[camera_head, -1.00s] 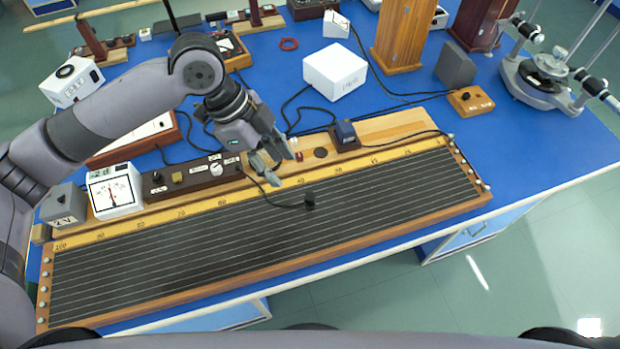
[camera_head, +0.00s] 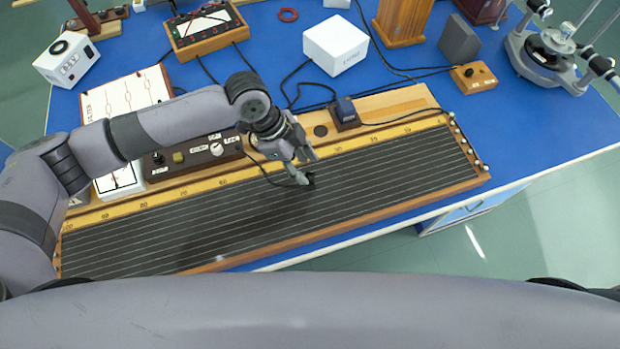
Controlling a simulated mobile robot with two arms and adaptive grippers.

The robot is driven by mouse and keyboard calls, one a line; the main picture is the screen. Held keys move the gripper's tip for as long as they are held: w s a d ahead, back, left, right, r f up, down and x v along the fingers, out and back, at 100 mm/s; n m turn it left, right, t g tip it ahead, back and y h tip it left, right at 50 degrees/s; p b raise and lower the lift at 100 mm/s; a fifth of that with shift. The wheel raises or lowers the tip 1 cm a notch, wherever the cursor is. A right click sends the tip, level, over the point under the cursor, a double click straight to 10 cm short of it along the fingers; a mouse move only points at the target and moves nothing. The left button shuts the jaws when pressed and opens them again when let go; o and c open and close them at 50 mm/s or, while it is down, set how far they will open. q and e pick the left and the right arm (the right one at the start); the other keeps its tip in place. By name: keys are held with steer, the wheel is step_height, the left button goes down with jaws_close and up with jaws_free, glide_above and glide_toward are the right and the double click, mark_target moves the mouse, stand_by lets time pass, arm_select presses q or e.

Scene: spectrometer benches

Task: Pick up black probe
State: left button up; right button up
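The black probe (camera_head: 309,180) is a small dark piece on the black, wire-strung board (camera_head: 200,228), with a thin black cable running to it. My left gripper (camera_head: 306,168) is just above and beside the probe, its fingers apart. One fingertip is very close to the probe and partly hides it; I cannot tell whether they touch. Nothing is seen held between the fingers. My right gripper is not in view.
A white box (camera_head: 335,45) stands farther back. The table's front edge runs close below the board.

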mark_target(309, 176)
arm_select(q)
steer(key=shift+s+d+f+p, duration=0.15)
steer(key=shift+s+f+p, duration=0.05)
steer(key=shift+f+p, duration=0.15)
steer(key=p+x, duration=0.1)
steer(key=x, duration=0.2)
steer(key=shift+s+f, duration=0.1)
steer(key=shift+f, duration=0.2)
steer(key=shift+d+f, duration=0.2)
steer(key=shift+f, duration=0.2)
jaws_close()
